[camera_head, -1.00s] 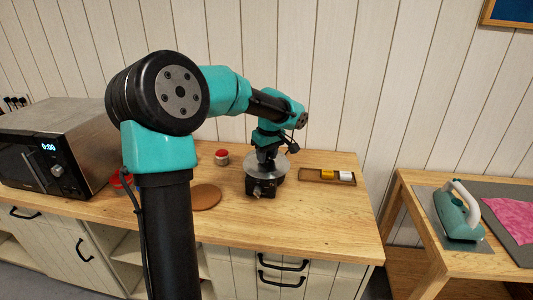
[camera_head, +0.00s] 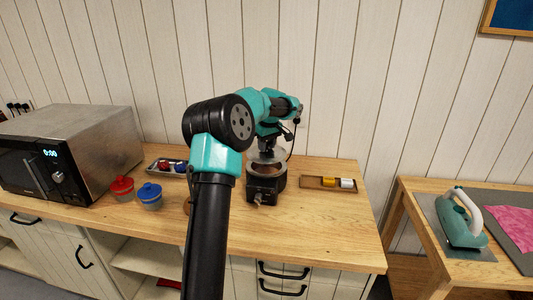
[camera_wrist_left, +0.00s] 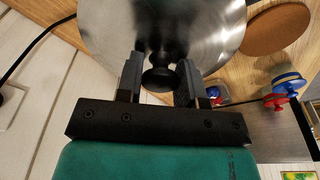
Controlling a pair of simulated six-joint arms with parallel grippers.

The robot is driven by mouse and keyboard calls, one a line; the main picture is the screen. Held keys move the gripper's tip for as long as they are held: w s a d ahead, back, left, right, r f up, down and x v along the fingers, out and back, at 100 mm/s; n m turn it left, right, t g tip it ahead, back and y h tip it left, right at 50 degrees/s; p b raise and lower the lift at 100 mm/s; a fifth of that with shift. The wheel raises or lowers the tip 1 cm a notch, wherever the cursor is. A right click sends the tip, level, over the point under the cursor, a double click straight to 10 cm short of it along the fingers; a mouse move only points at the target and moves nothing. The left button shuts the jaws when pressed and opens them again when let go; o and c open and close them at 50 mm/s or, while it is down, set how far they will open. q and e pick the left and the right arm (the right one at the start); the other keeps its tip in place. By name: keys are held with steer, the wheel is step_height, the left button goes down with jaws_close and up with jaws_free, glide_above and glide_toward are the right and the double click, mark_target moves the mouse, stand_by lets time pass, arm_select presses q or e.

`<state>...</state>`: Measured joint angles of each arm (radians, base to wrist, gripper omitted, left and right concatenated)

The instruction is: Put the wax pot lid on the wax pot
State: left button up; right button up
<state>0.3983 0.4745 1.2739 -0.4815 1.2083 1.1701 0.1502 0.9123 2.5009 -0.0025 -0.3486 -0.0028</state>
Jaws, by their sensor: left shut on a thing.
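The wax pot (camera_head: 263,194) is a black pot with a control box on its front, standing on the wooden counter. The wax pot lid (camera_head: 267,155) is a silver metal disc, tilted and raised above the back of the pot. In the left wrist view the lid (camera_wrist_left: 213,30) fills the top middle, with its black knob (camera_wrist_left: 159,77) between the fingers. My left gripper (camera_wrist_left: 160,85) is shut on the knob. In the head view the gripper (camera_head: 267,146) is over the pot and partly hidden by its arm. My right gripper does not show.
A brown tray (camera_head: 313,184) with yellow and white rolls lies right of the pot. Pots with red (camera_head: 122,188) and blue (camera_head: 149,197) lids stand left by the microwave (camera_head: 80,145). A grey tray (camera_head: 152,167) lies behind them. My arm partly hides a brown round mat (camera_head: 187,205).

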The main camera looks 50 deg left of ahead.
mark_target(267, 150)
arm_select(q)
steer(key=shift+f, duration=1.7)
steer(key=shift+f, duration=0.6)
steer(key=o, duration=1)
steer(key=shift+c, duration=0.2)
steer(key=shift+r, duration=0.1)
step_height(267, 150, up, 13)
steer(key=d, duration=0.1)
steer(key=shift+s+d, duration=0.15)
steer(key=shift+d, duration=0.25)
